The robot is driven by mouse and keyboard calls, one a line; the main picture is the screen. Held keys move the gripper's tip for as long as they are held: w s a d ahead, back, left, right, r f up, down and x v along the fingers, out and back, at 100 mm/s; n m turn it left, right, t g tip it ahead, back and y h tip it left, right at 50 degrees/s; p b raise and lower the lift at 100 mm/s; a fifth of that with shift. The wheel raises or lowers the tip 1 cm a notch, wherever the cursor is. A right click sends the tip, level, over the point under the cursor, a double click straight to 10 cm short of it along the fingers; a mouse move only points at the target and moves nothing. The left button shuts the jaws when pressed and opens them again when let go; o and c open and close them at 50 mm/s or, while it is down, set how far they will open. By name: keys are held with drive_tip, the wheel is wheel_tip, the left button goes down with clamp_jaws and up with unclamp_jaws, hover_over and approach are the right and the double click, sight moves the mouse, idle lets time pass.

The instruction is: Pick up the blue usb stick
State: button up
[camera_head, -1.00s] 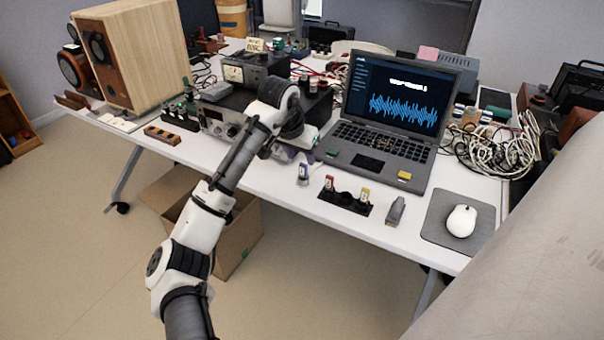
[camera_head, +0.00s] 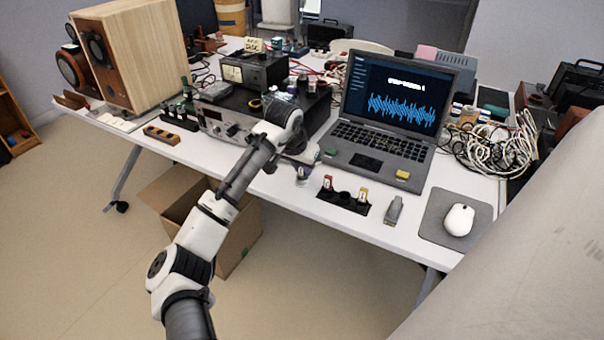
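A small blue and white usb stick (camera_head: 302,175) stands near the front edge of the white table, left of a black holder (camera_head: 344,199). A red stick (camera_head: 327,183) and a yellow stick (camera_head: 363,194) stand upright in that holder. My gripper (camera_head: 308,160) is at the end of my arm, just behind and above the blue stick in the picture. It is small and partly hidden by my wrist, so I cannot tell whether its fingers are apart or whether they touch the stick.
A laptop (camera_head: 385,142) stands behind the holder, with a green piece (camera_head: 331,152) and a yellow piece (camera_head: 402,174) on it. A grey stick (camera_head: 394,209) lies right of the holder. A mouse (camera_head: 459,220) is on a mat (camera_head: 433,228). Audio equipment (camera_head: 215,121) stands left of my gripper.

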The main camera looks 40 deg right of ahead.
clamp_jaws()
wheel_tip(320, 180, up, 20)
drive_tip(key=shift+b, duration=0.4)
